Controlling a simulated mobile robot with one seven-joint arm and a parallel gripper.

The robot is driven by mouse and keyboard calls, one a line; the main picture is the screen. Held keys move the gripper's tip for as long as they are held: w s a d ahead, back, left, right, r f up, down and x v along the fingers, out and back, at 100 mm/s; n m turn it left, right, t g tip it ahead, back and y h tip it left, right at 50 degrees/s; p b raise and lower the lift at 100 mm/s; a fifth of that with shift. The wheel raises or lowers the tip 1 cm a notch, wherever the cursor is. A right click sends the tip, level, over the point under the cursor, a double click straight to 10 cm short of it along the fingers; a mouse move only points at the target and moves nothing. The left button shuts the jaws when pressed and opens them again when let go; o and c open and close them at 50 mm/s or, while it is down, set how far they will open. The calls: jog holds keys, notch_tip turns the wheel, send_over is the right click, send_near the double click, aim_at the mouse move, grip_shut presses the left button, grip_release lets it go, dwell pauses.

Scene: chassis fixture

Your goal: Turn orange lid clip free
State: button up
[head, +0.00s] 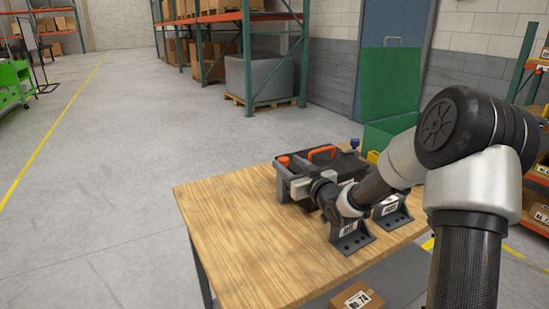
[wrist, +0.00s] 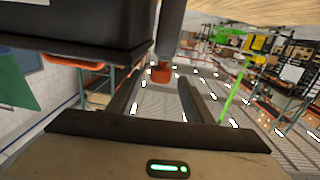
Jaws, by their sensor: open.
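A dark chassis box (head: 330,172) sits on the wooden table, partly hidden by my arm. An orange, arched part (head: 322,151) stands on its top. A short orange cap (head: 284,161) is at its left corner; I cannot tell which orange part is the lid clip. My gripper (head: 298,187) is at the near left side of the box. In the wrist view the orange cap (wrist: 161,74) ends a dark post and appears between the tips of my open fingers (wrist: 161,88). Clear gaps show on both sides of it; depth is unclear. The box (wrist: 75,30) fills the upper left.
Dark bracketed supports (head: 352,232) with labels stand on the near part of the table (head: 235,225). A blue knob (head: 354,143) is at the box's far right. A green bin (head: 385,132) is behind the table. The table's left side is bare.

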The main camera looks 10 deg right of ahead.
aim_at(281, 157)
jog(key=shift+w+f, duration=0.15)
jog(key=shift+f, duration=0.1)
jog(key=x, duration=0.7)
jog(key=shift+w+r+b, duration=0.15)
jog(key=shift+b, duration=0.15)
jog(key=c, duration=1.1)
jog(key=shift+o, duration=0.2)
jog(key=shift+a+r+n+g+y+p, duration=0.2)
jog(key=shift+n+g+y+p, duration=0.1)
jog(key=shift+n+y+p, duration=0.4)
jog(key=shift+a+r+n+g+y+p, duration=0.15)
jog(key=shift+n+g+y+p, duration=0.2)
jog(key=shift+y, duration=0.55)
jog(key=shift+s+a+f+n+g+y+p, duration=0.25)
jog(key=shift+f+n+y+p, duration=0.1)
jog(key=shift+y, duration=0.25)
jog(key=o, duration=1.1)
jog(key=shift+c, duration=0.2)
